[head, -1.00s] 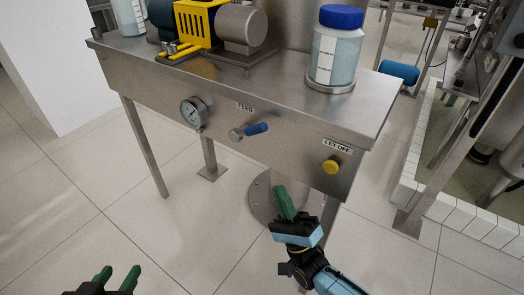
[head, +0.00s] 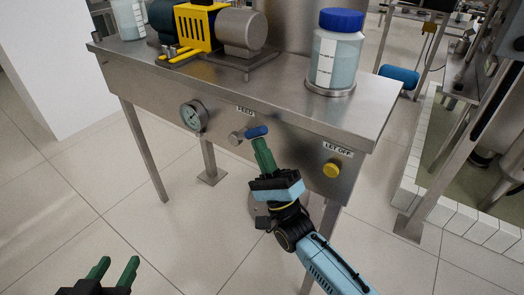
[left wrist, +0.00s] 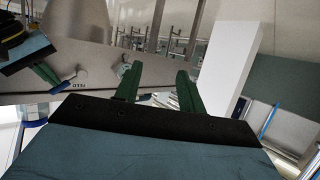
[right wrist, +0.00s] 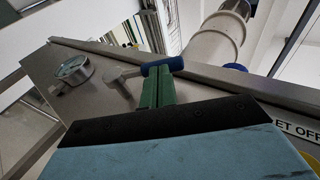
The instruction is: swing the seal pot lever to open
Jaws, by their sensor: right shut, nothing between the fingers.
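A lever with a blue grip (head: 257,131) sticks out from a metal hub (head: 236,138) on the steel panel, under the FEED label (head: 245,111). The blue grip also shows in the right wrist view (right wrist: 162,66). My right gripper (head: 261,143) is shut and empty, its green fingertips just below the blue grip; I cannot tell whether they touch it. The fingers show side by side in the right wrist view (right wrist: 157,80). My left gripper (head: 117,265) is open and empty at the lower left, over the floor and away from the panel.
A pressure gauge (head: 194,116) is left of the lever. A yellow knob (head: 332,169) sits under the LET OFF label on the right. A jar with a blue lid (head: 337,50) and a yellow-guarded motor (head: 196,30) stand on the bench top. The floor in front is clear.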

